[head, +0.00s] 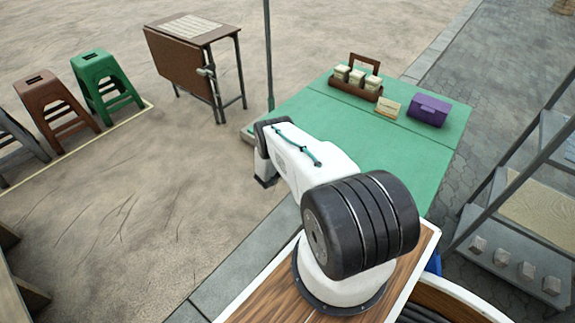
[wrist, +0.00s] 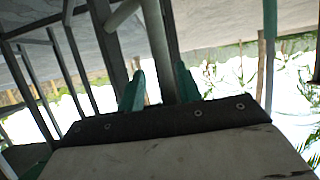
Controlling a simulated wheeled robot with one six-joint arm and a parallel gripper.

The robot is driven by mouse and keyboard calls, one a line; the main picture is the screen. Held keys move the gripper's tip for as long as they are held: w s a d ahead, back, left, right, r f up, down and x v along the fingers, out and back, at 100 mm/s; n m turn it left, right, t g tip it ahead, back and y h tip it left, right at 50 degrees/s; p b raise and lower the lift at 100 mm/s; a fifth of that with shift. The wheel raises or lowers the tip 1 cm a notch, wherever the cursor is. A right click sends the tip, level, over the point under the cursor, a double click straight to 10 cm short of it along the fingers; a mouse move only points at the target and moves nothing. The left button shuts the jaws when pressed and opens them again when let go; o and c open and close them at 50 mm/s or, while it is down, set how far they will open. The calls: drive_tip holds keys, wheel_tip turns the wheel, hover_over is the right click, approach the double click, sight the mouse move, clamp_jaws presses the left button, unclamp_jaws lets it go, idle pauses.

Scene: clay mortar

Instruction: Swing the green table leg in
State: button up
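In the wrist view, two teal fingers of my gripper (wrist: 160,78) stand apart on a dark palm. A dark grey-green post (wrist: 155,40) appears between them; the view does not show whether they press on it. A teal upright (wrist: 270,45) shows at the right. In the head view, the green-topped table (head: 400,150) is behind and right of my arm. My arm's far end is by its left side, and my fingers are hidden there. The table's legs are hidden, so I cannot tell which post is the green table leg.
A wooden carrier with jars (head: 357,88), a small card (head: 388,108) and a purple box (head: 429,110) sit on the table. A thin pole (head: 268,50) rises at its left.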

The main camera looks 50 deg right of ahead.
drive_tip(key=shift+w+a+r, duration=0.25)
drive_tip(key=shift+a, duration=0.4)
drive_tip(key=v, duration=0.7)
drive_tip(key=shift+s, duration=0.15)
drive_tip(key=shift+f, duration=0.1)
drive_tip(key=shift+c, duration=0.4)
